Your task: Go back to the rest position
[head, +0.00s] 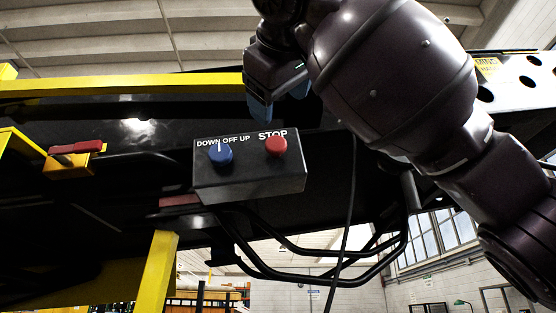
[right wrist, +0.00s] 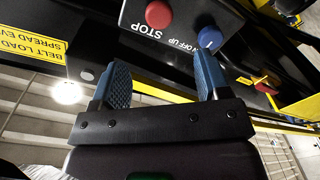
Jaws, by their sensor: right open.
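A black control box (head: 250,182) is mounted on the belt loader's side in the head view. It carries a blue knob (head: 221,154) under the label "DOWN OFF UP" and a red stop button (head: 276,146). My right gripper (head: 275,108) is just above the box, with its arm coming in from the right. In the right wrist view its blue fingers (right wrist: 160,85) are apart with nothing between them. The red button (right wrist: 158,14) and blue knob (right wrist: 210,38) lie beyond the fingertips there, apart from them. My left gripper is in neither view.
A red-handled lever (head: 75,147) on a yellow bracket is left of the box. A yellow rail (head: 130,84) runs across the loader above. Black bent tubing (head: 310,275) and a cable (head: 346,225) hang below the box. A yellow post (head: 157,272) stands at lower left.

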